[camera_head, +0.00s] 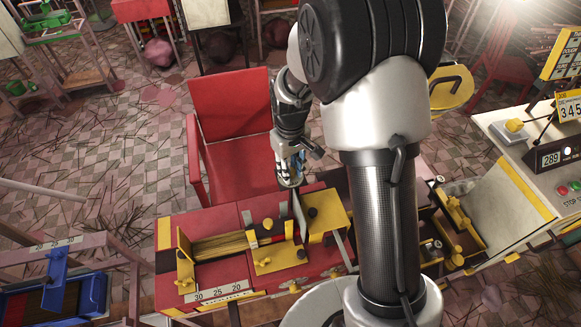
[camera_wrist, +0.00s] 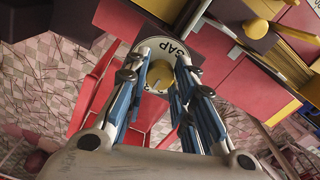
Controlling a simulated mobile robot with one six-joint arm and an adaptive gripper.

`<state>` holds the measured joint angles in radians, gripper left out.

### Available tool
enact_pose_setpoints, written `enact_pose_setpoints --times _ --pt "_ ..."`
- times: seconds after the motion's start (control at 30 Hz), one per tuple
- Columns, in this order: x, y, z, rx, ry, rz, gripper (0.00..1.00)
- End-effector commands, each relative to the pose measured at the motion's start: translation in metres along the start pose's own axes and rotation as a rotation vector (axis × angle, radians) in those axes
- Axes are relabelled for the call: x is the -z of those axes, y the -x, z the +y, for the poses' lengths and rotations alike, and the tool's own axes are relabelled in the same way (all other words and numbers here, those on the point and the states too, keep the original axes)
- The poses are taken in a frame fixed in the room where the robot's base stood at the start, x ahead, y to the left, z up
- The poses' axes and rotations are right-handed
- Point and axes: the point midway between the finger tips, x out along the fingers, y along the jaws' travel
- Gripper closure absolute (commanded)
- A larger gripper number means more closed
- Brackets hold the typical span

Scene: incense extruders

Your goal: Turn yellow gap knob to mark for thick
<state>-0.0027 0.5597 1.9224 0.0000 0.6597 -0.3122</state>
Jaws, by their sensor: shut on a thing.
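The yellow gap knob (camera_wrist: 158,76) shows between the fingers of my gripper in the wrist view. A pale dial ring (camera_wrist: 181,47) lettered GAP lies around it, partly covered by the fingers. My gripper (camera_wrist: 161,62) is shut on the knob, one finger on each side. A thin light line shows on the knob's face, but I cannot read any thick mark. In the head view my gripper (camera_head: 291,182) points down at the back edge of the red and yellow extruder (camera_head: 215,220). The knob cannot be made out there.
A red chair (camera_head: 232,105) stands behind the extruder. Brown sticks (camera_head: 225,247) lie along the machine, with a 30-25-20 scale (camera_head: 220,291) at its front. A blue machine (camera_head: 58,290) stands at left. A panel reading 289 (camera_head: 552,159) stands at right.

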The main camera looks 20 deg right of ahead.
Motion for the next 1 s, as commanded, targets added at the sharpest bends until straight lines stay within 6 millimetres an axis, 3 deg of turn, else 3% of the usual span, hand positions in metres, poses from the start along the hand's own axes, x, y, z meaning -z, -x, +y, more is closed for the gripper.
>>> enact_pose_setpoints --times 0.27,0.3,0.57,0.87,1.0 --pt "0.0003 0.0001 0.0001 0.0 0.0 0.001 1.0" --pt "0.0003 0.0001 0.0001 0.0 0.0 0.001 0.74" --pt "0.0002 0.0001 0.0001 0.0 -0.001 0.001 0.57" --pt "0.0001 0.0004 0.0001 0.0 -0.001 0.001 0.56" --pt "0.0009 0.0099 0.0003 -0.001 -0.001 0.003 0.56"
